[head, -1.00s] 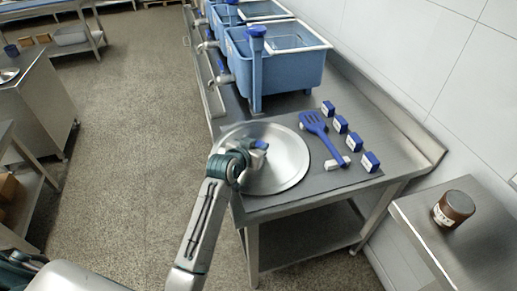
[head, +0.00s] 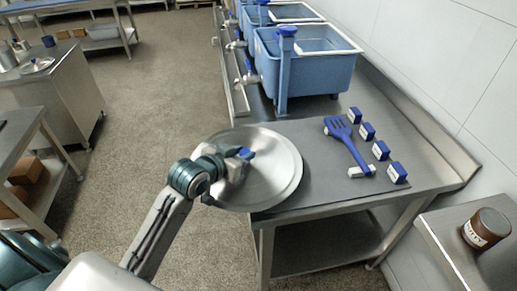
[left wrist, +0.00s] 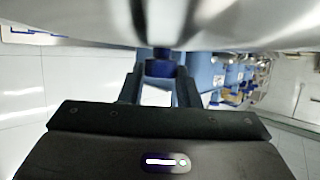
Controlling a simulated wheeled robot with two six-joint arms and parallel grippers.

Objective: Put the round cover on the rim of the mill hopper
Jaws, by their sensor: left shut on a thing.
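The round cover (head: 275,170) is a shiny silver metal disc with a blue knob (head: 246,153). My left gripper (head: 240,160) is shut on the knob, which also shows between the fingers in the left wrist view (left wrist: 160,68). The cover fills the top of that view as a blurred metal surface (left wrist: 240,25). In the head view it overlaps the near left corner of the steel table and sticks out past its left edge. It appears held above the tabletop. I cannot make out the mill hopper. My right gripper is not in view.
The steel table (head: 310,195) holds a blue spatula (head: 347,143), several blue-and-white blocks (head: 397,172) and blue tubs (head: 318,75). A brown jar (head: 485,228) stands on a side table at right. Open floor (head: 150,90) lies left; a steel cabinet (head: 60,100) stands beyond it.

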